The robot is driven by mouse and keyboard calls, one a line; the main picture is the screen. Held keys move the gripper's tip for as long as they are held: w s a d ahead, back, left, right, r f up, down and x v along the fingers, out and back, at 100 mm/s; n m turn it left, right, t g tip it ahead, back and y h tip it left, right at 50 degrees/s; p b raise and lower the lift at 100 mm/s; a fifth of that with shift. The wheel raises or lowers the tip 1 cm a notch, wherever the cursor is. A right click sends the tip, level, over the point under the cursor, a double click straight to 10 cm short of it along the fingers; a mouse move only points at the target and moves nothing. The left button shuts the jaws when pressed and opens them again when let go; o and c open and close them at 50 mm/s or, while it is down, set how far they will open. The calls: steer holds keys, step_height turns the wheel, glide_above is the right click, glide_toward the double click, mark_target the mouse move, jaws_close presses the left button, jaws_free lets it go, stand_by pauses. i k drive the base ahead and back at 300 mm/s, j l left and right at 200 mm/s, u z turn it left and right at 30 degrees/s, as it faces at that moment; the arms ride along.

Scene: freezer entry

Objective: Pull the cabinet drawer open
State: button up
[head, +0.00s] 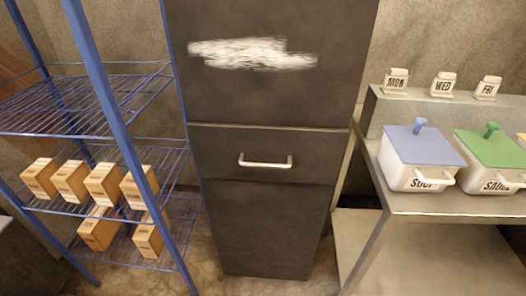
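A tall dark grey cabinet (262,230) stands upright in the middle of the head view. Its drawer (220,148) is a flat front panel at mid-height, flush with the panels above and below, so it looks closed. A pale metal bar handle (265,164) is fixed across the middle of the drawer front. Nothing touches the handle. My gripper is not in view.
A blue wire shelf rack (90,128) with several tan boxes (104,183) stands close on the left. On the right is a table (450,204) with lidded containers (425,158) and small day-labelled holders (443,85). Floor in front of the cabinet is mostly out of view.

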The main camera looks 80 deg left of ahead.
mark_target(283, 153)
steer(key=u, duration=2.4)
steer(key=j, duration=0.55)
steer(key=i+j, duration=0.15)
steer(key=j, duration=0.35)
